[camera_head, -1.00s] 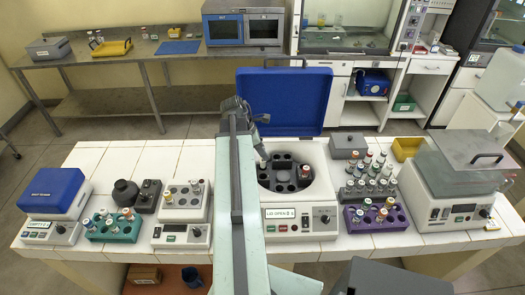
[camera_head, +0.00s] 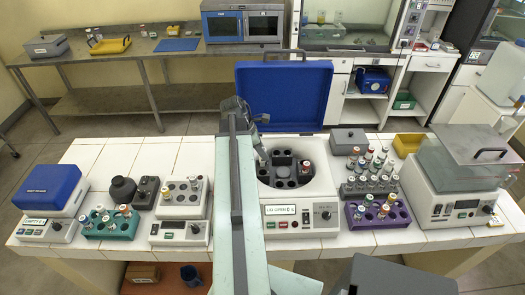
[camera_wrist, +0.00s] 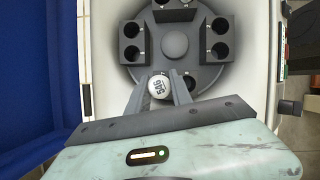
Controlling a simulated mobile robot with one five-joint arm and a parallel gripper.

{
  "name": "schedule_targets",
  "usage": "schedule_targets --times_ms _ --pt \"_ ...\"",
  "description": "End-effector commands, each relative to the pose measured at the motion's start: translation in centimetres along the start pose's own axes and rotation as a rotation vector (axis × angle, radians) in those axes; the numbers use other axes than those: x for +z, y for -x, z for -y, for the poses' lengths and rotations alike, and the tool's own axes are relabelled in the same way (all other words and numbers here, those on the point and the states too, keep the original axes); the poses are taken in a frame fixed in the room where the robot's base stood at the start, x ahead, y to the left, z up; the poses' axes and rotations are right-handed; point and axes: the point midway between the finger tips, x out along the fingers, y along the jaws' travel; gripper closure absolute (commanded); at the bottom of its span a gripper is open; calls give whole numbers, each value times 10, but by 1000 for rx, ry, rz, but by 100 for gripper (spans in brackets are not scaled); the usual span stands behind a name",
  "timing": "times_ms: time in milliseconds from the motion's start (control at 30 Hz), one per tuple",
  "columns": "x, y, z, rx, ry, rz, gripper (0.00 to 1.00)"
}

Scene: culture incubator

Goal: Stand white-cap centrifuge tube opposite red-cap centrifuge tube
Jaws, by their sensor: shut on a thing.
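The centrifuge (camera_head: 325,191) stands open, with its dark rotor (camera_head: 284,167) showing. The red-cap tube (camera_head: 306,166) stands in a rotor hole on the right side. My gripper (camera_head: 263,162) is at the left side of the rotor. In the wrist view my gripper (camera_wrist: 160,86) is shut on the white-cap tube (camera_wrist: 158,88), whose cap shows dark printed marks. That cap is at the rotor's lower edge, across the hub from the upper edge. The tube's body is hidden below the cap, so I cannot tell how deep it sits.
The blue centrifuge lid (camera_head: 284,97) stands raised behind the bowl. A purple rack (camera_head: 378,220) and a grey rack of tubes (camera_head: 369,187) are to the right. A heating block (camera_head: 181,233) and a teal rack (camera_head: 110,230) are to the left. Several rotor holes look empty.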

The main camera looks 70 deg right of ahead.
Motion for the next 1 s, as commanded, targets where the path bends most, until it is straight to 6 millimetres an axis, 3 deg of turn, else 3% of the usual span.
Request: schedule_targets --times_ms 600,933,967,1000 --pt "-13 -28 0 0 1 0 100" --pt "-14 -29 0 1 1 0 100" --pt "-14 -29 0 1 1 0 66" --pt "-14 -29 0 1 1 0 54"
